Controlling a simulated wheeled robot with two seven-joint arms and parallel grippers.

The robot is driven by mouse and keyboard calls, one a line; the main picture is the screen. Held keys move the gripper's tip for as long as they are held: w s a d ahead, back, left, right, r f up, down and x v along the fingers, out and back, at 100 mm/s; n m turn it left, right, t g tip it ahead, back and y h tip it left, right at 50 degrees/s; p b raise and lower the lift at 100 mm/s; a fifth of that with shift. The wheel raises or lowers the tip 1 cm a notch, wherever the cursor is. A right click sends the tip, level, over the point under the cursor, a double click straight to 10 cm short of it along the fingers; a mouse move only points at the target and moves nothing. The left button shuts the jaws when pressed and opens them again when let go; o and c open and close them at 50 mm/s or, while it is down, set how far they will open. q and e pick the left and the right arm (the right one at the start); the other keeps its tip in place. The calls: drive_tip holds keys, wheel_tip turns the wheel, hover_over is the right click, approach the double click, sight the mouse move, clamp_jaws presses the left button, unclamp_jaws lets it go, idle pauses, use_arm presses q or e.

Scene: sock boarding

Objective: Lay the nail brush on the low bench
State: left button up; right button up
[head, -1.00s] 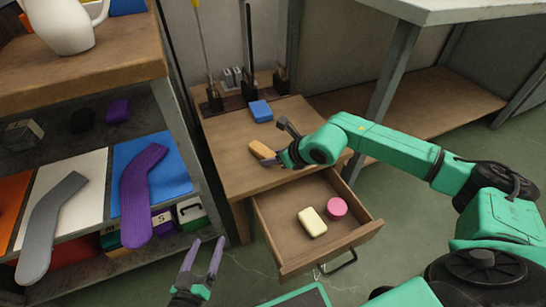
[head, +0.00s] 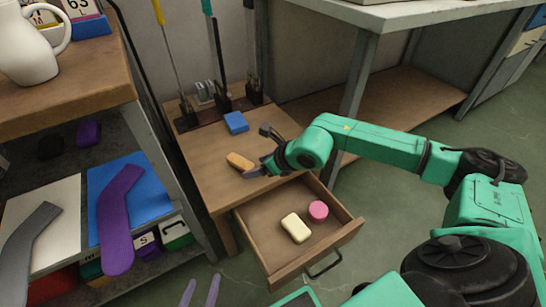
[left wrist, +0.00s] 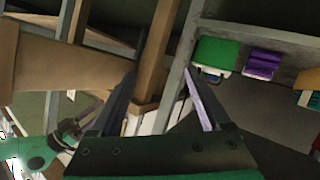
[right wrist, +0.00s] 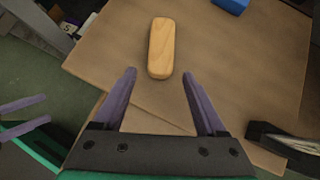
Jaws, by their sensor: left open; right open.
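The nail brush (head: 240,161), a rounded tan wooden block, lies on the top of the low wooden bench (head: 205,147). In the right wrist view the nail brush (right wrist: 161,45) lies lengthwise, just beyond my fingertips; no bristles show. My right gripper (head: 258,172) is open and empty beside it, near the bench's front edge; its spread fingers also show in the right wrist view (right wrist: 159,74). My left gripper (head: 201,290) is open and empty, low in front of the bench, partly cut off by the picture's bottom edge.
The bench's drawer (head: 262,262) stands open with a cream soap bar (head: 295,228) and a pink round item (head: 318,210) inside. A blue block (head: 236,122) and upright tools stand at the bench's back. A shelf with socks (head: 120,215) is at left.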

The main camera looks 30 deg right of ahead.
use_arm(q)
drive_tip(key=r+p, duration=0.1)
drive_tip(key=r, duration=0.2)
drive_tip(key=shift+w+r+p, duration=0.35)
drive_tip(key=shift+w+p, duration=0.05)
use_arm(e)
drive_tip(key=v, duration=0.8)
drive_tip(key=shift+r, duration=0.2)
drive_tip(key=shift+s+d, duration=0.15)
